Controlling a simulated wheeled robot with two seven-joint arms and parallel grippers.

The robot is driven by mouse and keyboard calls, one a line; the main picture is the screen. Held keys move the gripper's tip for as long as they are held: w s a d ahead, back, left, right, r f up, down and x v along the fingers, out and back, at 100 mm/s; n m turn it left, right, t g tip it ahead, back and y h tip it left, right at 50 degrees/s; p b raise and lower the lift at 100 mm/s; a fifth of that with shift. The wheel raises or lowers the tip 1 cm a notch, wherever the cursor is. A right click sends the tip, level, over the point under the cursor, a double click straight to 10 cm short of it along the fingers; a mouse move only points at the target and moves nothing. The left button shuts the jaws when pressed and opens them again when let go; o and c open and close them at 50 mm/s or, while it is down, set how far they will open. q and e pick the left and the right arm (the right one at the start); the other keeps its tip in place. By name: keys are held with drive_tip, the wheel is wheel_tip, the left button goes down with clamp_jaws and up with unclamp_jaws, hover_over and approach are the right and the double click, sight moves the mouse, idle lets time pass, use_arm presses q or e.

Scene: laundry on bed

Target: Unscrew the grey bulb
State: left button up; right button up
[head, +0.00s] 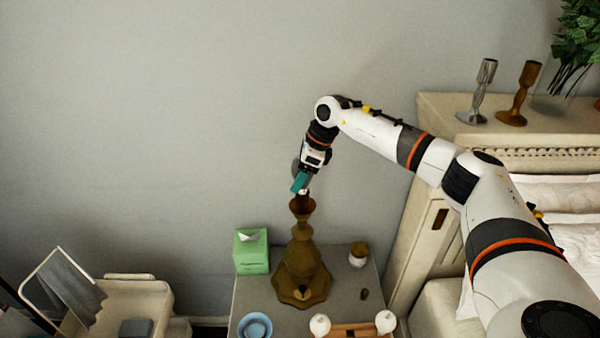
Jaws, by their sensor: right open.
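A bronze-brown lamp base (302,268) stands upright on the nightstand (250,297), its narrow neck pointing up. My right gripper (301,186) is directly above the lamp's top, pointing down, with its teal fingers open. A small pale bit shows at the fingertips just above the lamp socket; it may be the grey bulb, but the fingers hide most of it. I cannot tell whether the fingers touch it. My left gripper is not in view.
On the nightstand are a green tissue box (251,252), a blue bowl (255,327), a small pot (358,255) and a wooden holder (352,330) with two white bulbs (320,325). Two candlesticks (516,96) stand on the headboard. The wall behind is bare.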

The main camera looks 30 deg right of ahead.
drive_tip(key=m, duration=0.2)
drive_tip(key=m+t+h, duration=0.1)
drive_tip(key=m, duration=0.2)
drive_tip(key=shift+w+d+h, duration=0.1)
drive_tip(key=shift+h, duration=0.2)
drive_tip(key=m+h, duration=0.1)
drive_tip(key=m, duration=0.1)
drive_tip(key=shift+m, duration=0.3)
drive_tip(key=m+h, duration=0.1)
drive_tip(key=m, duration=0.2)
drive_tip(key=shift+d+t+b, duration=0.15)
drive_tip(key=shift+t+b, duration=0.15)
drive_tip(key=shift+t, duration=0.1)
drive_tip(key=shift+c, duration=0.5)
